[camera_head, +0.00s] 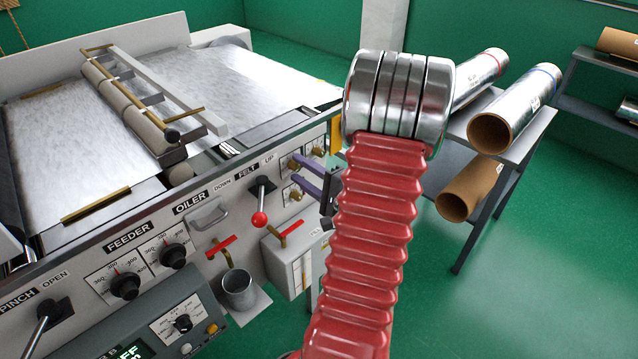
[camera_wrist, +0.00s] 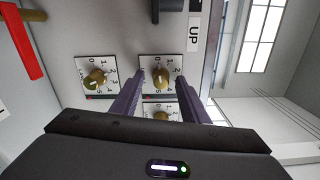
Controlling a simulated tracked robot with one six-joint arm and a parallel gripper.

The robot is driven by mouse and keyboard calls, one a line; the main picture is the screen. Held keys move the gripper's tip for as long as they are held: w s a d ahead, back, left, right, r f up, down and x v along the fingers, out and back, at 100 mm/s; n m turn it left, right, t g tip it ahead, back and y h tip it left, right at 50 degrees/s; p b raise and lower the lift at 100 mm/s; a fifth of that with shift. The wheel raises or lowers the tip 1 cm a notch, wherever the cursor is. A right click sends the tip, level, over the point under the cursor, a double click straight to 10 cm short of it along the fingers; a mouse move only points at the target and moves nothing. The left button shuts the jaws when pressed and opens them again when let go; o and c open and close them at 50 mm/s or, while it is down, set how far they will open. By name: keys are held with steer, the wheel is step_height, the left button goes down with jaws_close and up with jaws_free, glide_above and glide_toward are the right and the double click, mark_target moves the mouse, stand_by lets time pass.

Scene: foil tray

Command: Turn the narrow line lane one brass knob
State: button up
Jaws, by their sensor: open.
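Brass knobs on white numbered dials sit on the machine's front panel. In the wrist view one knob (camera_wrist: 160,77) appears between my fingertips, one knob (camera_wrist: 96,79) is to the left, and another (camera_wrist: 160,114) is partly hidden below, between the fingers. No lane name is readable, so I cannot tell which is narrow line lane one. My gripper (camera_wrist: 160,86) is open, its two purple fingers pointing at the panel with gaps beside the middle knob. In the head view my gripper (camera_head: 297,172) is close to the panel, near a brass knob (camera_head: 293,163).
A red-ball lever (camera_head: 260,218) labelled FELT stands left of the knobs. A red-handled tap (camera_head: 285,232) and metal cup (camera_head: 238,290) are below. A grey rack (camera_head: 482,219) with foil rolls (camera_head: 515,105) is to the right. Green floor is open beyond it.

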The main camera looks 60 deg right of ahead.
steer(key=v, duration=1.3)
steer(key=shift+s, duration=0.2)
steer(key=shift+s, duration=0.15)
stand_by(0.4)
